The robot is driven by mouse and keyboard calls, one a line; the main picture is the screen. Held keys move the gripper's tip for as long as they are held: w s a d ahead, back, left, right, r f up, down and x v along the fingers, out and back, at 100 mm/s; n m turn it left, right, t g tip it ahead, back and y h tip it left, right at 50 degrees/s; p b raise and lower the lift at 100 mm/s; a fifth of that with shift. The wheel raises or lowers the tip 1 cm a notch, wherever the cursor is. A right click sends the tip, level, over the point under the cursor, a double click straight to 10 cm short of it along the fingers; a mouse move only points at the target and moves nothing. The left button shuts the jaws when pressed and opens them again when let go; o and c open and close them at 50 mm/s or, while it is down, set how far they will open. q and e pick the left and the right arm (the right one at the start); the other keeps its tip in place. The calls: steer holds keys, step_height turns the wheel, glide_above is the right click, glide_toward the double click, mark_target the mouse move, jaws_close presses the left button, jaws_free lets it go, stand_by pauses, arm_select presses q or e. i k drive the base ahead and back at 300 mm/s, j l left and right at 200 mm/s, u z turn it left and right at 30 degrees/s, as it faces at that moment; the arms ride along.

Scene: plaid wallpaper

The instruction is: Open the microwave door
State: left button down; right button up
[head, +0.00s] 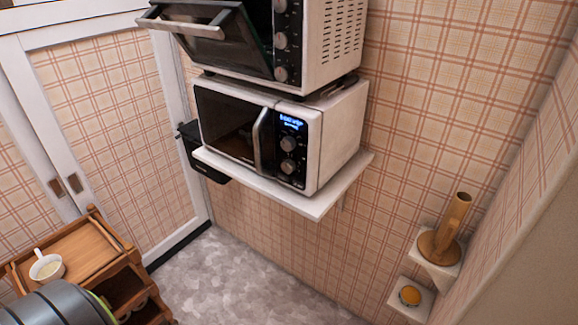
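The white microwave (335,140) stands on a white wall shelf (318,208) in the middle of the head view. Its dark-windowed door (226,127) faces the front left and looks shut. A curved silver handle (261,141) runs upright along the door's right edge, beside a black control panel (289,148) with a lit blue display and two knobs. Neither of my grippers shows in the head view, and nothing touches the handle.
A toaster oven (330,40) sits above the microwave, its glass door (215,38) hanging open outward. A black bin (197,155) is left of the shelf. Grey floor (235,275) below is clear.

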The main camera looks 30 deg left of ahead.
mark_target(229, 131)
steer(key=u, duration=1.45)
